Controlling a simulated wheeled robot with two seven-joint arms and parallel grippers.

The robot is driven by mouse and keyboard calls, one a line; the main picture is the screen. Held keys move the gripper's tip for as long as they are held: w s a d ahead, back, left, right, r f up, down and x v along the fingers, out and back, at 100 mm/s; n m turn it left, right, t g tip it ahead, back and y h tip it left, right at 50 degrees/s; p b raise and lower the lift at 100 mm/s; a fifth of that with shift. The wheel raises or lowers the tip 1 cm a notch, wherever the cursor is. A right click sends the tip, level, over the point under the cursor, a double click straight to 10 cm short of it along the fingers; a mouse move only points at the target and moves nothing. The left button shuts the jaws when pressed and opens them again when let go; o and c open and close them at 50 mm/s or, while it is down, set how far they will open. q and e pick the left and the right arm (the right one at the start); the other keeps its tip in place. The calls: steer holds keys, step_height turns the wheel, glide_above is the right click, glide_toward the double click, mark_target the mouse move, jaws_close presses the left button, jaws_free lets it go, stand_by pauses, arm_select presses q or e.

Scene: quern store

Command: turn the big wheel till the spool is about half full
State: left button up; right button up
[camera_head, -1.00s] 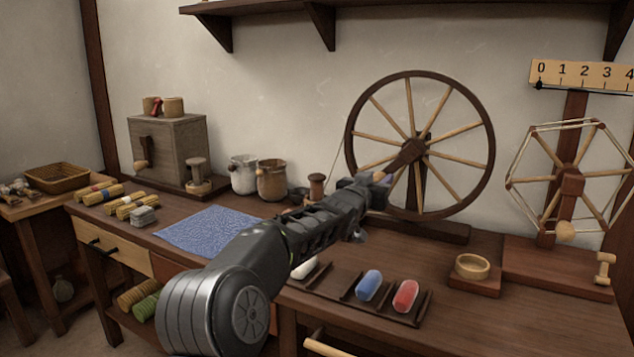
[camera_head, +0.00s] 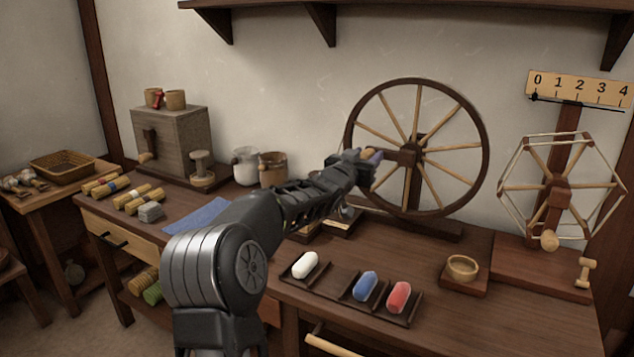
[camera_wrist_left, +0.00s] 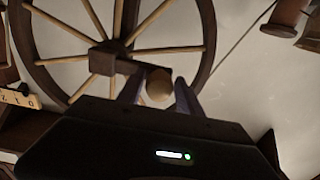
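The big wheel (camera_head: 463,203) has a dark rim and pale spokes and stands upright at the back of the bench. A short dark crank arm (camera_head: 401,158) runs left from its hub to a pale wooden knob. My left gripper (camera_head: 370,156) is at that knob. In the left wrist view its two fingers (camera_wrist_left: 158,92) stand on either side of the knob (camera_wrist_left: 158,84) and appear closed on it. A brown spool-like part (camera_wrist_left: 286,14) shows at the top right there, with a thin cord leading towards it. How full it is cannot be told. My arm hides that area in the head view.
A tray (camera_head: 335,291) with white, blue and red rolls lies in front of my arm. A small wooden bowl (camera_head: 462,268), a six-armed reel (camera_head: 558,192) and a numbered scale (camera_head: 578,88) are to the right. A blue cloth (camera_head: 193,216) and pots are left.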

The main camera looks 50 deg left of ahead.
arm_select(q)
steer(key=shift+o, duration=1.2)
steer(key=shift+f, duration=0.1)
steer(key=b+v, duration=0.1)
steer(key=v, duration=0.6)
steer(key=shift+w, duration=0.1)
